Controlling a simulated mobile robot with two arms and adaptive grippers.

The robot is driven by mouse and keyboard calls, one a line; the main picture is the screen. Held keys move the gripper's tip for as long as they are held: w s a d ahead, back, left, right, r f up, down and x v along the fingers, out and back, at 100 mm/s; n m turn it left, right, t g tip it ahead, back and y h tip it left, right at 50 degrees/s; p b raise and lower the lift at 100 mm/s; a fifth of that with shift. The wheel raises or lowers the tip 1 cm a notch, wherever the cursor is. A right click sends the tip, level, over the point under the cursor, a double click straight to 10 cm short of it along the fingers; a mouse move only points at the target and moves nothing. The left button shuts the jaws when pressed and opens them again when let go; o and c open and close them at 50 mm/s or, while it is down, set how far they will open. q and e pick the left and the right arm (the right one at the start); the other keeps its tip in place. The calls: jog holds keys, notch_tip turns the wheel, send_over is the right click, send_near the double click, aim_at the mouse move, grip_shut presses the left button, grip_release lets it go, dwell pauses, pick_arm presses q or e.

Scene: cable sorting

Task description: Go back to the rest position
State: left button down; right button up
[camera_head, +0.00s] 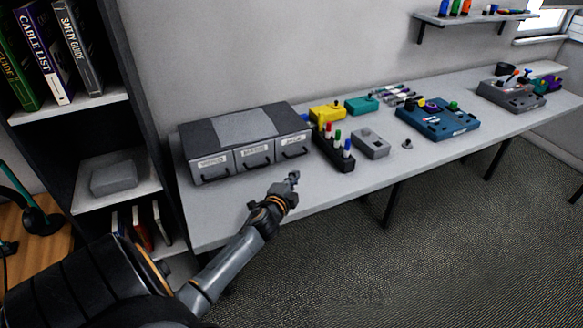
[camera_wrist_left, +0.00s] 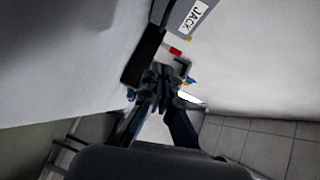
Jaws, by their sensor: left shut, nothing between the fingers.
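My left gripper (camera_head: 293,178) is over the front part of the table, in front of the grey drawer box (camera_head: 208,146). It is shut and empty. In the left wrist view my left gripper (camera_wrist_left: 160,72) shows with its fingers together, and a drawer front labelled JACK (camera_wrist_left: 190,22) is at the top. The drawer box has three labelled drawers that look closed. The gripper is apart from the drawer fronts in the head view. My right gripper is in neither view.
The long grey table (camera_head: 225,222) holds a black rack (camera_head: 333,153) of coloured markers, a grey box (camera_head: 371,143) and a blue device (camera_head: 436,122). A dark bookshelf (camera_head: 120,100) stands at the left. The floor (camera_head: 420,240) at the right front is clear.

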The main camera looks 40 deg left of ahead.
pick_arm(q)
jog(key=shift+v, duration=0.8)
jog(key=shift+f, duration=0.15)
jog(key=s+d+f+n+g+h, duration=0.3)
jog(key=s+d+n+g, duration=0.25)
jog(key=s+d, duration=0.85)
jog(key=s+d+f+n+g+h, duration=0.35)
jog(key=s+d+g, duration=0.25)
jog(key=s+d, duration=0.85)
notch_tip(320, 180, down, 26)
jog(key=s+a+g, duration=0.1)
jog(key=s+a, duration=0.1)
jog(key=s, duration=0.1)
jog(key=s+a+f+g, duration=0.1)
jog(key=s+a+f, duration=0.1)
jog(key=s+f, duration=1.3)
jog(key=shift+s+a+f, duration=0.3)
jog(key=shift+s+a, duration=0.1)
jog(key=shift+s, duration=0.25)
